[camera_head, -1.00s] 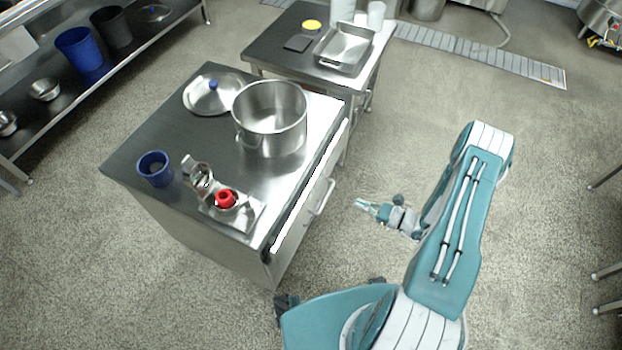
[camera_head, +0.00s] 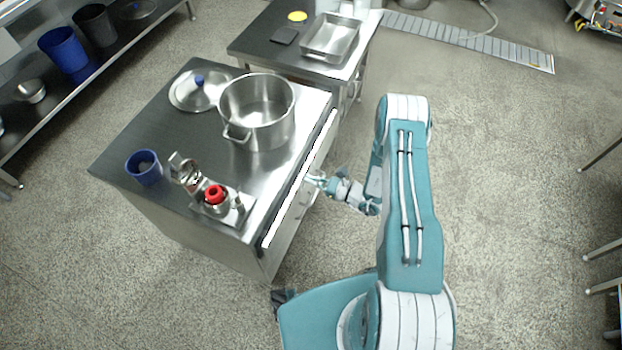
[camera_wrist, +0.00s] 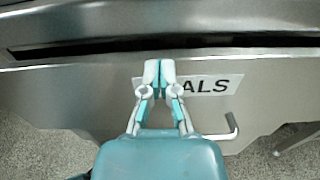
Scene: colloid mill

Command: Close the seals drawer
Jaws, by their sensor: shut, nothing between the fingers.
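The seals drawer (camera_head: 287,228) is in the right side of the steel cabinet, under the worktop edge. In the wrist view its steel front (camera_wrist: 60,92) fills the middle, with a dark gap between its top edge and the worktop. Its label (camera_wrist: 212,86) shows the letters "ALS"; my fingers hide the rest. The bar handle (camera_wrist: 230,130) sits low, right of my fingers. My gripper (camera_wrist: 158,70) is shut and empty, its tips in front of the label near the drawer's top edge. In the head view my gripper (camera_head: 316,181) is at the drawer front; I cannot tell whether it touches.
On the worktop (camera_head: 140,115) stand a large steel pot (camera_head: 258,112), a lid (camera_head: 195,92), a blue cup (camera_head: 144,167) and a mill part with a red piece (camera_head: 214,194). A second table (camera_head: 262,48) with a tray stands behind.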

